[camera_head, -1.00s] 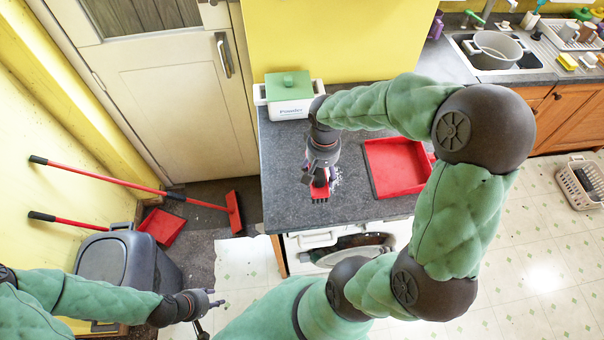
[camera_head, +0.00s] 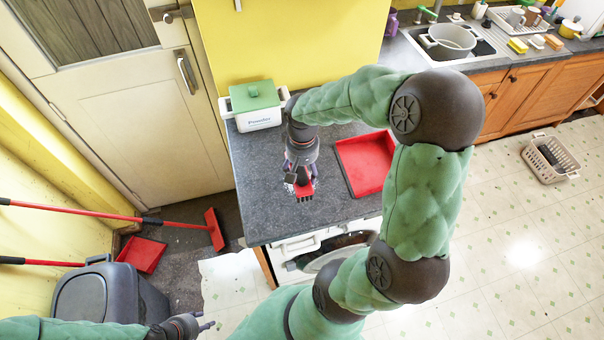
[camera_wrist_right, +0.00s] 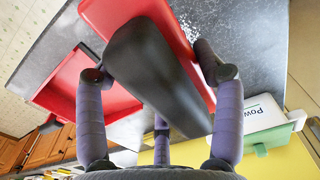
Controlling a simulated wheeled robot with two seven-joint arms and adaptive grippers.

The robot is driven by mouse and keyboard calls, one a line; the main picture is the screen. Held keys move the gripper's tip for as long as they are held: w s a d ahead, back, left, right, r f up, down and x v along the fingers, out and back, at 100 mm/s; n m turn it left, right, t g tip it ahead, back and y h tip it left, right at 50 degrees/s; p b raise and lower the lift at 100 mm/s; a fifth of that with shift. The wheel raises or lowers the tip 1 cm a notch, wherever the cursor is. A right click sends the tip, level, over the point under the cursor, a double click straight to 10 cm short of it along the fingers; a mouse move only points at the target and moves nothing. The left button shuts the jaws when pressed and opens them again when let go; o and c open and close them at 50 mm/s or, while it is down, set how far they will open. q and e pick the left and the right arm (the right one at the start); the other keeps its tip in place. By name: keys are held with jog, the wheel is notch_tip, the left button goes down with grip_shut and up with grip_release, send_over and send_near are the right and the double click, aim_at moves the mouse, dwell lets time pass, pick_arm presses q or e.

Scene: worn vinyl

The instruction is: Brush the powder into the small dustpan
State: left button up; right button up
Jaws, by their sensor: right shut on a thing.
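My right gripper (camera_head: 302,172) is shut on a hand brush with a black handle (camera_wrist_right: 150,70) and a red head (camera_head: 304,190). The brush is over the dark counter, bristles down; whether they touch it is unclear. White powder (camera_head: 290,183) shows at the brush's left side, partly hidden, and as specks in the wrist view (camera_wrist_right: 207,22). The small red dustpan (camera_head: 365,160) lies on the counter right of the brush, with a gap between them. It also shows in the wrist view (camera_wrist_right: 80,75). My left gripper (camera_head: 206,321) is empty near the bottom, fingers apart.
A white powder box (camera_head: 258,115) with a green lid stands at the counter's back left. A grey bin (camera_head: 95,298), a red floor dustpan (camera_head: 142,254) and a long-handled red broom (camera_head: 215,230) are at left.

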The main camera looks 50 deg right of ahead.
jog(key=w+d+f+b, duration=0.1)
jog(key=w+d+f, duration=0.2)
jog(key=d+f, duration=0.1)
jog(key=shift+w+d+f, duration=0.3)
jog(key=shift+w+d, duration=0.05)
jog(key=shift+d, duration=0.2)
jog(key=shift+b, duration=0.35)
jog(key=shift+f+b, duration=1.9)
jog(key=shift+f, duration=0.75)
jog(key=shift+s+d+p, duration=0.15)
jog(key=shift+s+d, duration=0.4)
jog(key=shift+d, duration=0.35)
jog(key=shift+s+d+p, duration=0.1)
jog(key=shift+s+d, duration=0.5)
jog(key=shift+d, duration=0.3)
jog(key=shift+s+d+p, duration=0.15)
jog(key=shift+s+d, duration=0.4)
jog(key=shift+d, duration=0.35)
jog(key=shift+f+b, duration=0.65)
jog(key=shift+f, duration=0.2)
jog(key=shift+w+a, duration=0.6)
jog(key=shift+a, duration=0.35)
jog(key=shift+w+a, duration=0.55)
jog(key=shift+a, duration=0.35)
